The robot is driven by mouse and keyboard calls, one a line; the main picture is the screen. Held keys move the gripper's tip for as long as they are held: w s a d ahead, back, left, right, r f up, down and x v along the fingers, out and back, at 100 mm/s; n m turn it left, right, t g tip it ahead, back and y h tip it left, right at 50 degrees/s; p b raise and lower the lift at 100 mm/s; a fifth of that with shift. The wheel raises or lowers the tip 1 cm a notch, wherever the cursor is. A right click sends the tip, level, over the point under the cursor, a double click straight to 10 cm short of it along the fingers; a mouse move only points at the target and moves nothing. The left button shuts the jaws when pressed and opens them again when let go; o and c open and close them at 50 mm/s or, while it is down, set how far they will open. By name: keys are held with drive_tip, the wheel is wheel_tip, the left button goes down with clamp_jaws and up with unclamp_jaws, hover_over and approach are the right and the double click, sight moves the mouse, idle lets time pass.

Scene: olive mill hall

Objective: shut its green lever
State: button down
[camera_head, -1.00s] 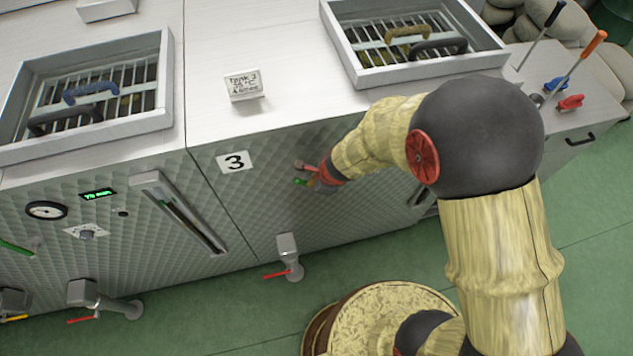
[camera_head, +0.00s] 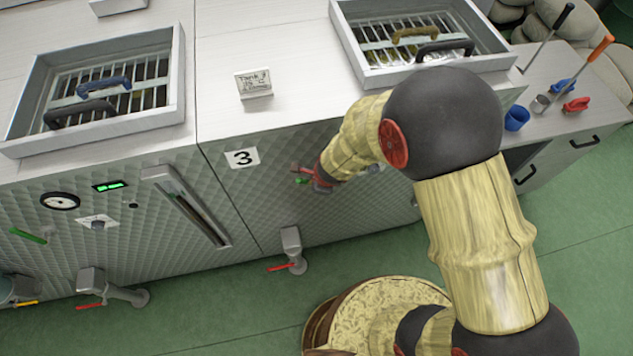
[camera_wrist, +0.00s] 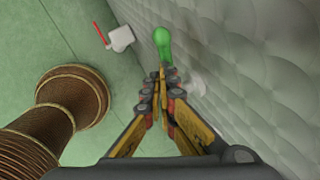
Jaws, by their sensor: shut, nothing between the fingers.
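A green lever (camera_wrist: 162,45) with a rounded end shows in the wrist view, just beyond my fingertips, beside the quilted metal front of tank 3. In the head view only a small bit of the green lever (camera_head: 302,181) shows, left of my gripper (camera_head: 317,181). In the wrist view my gripper (camera_wrist: 163,82) is shut and empty, its tips close to the lever's narrow end. I cannot tell whether they touch. A blurred pale fitting (camera_wrist: 192,84) sits right of the tips. The lever's mount is partly hidden by the fingers.
A drain valve with a red handle (camera_head: 280,267) sticks out low on the front. Another green lever (camera_head: 28,236) is on the left tank. Green floor lies open at right.

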drive_tip(key=shift+s+a+f+h+p, duration=0.15)
drive_tip(key=shift+a+f+h+p, duration=0.15)
drive_tip(key=shift+h+p, duration=0.35)
drive_tip(key=shift+a+t+h, duration=0.15)
drive_tip(key=shift+t+h, duration=0.15)
drive_tip(key=shift+h, duration=0.05)
drive_tip(key=shift+s+a+f+p, duration=0.1)
drive_tip(key=shift+a+f+p, duration=0.3)
drive_tip(key=shift+p, duration=0.6)
drive_tip(key=shift+f, duration=0.1)
drive_tip(key=shift+s+a+f+b, duration=0.15)
drive_tip(key=shift+a+f+b, duration=0.3)
drive_tip(key=shift+f, duration=0.5)
drive_tip(key=shift+s+a+f+b, duration=0.2)
drive_tip(key=shift+a+f, duration=0.45)
drive_tip(key=shift+f, duration=0.3)
drive_tip(key=shift+r, duration=0.1)
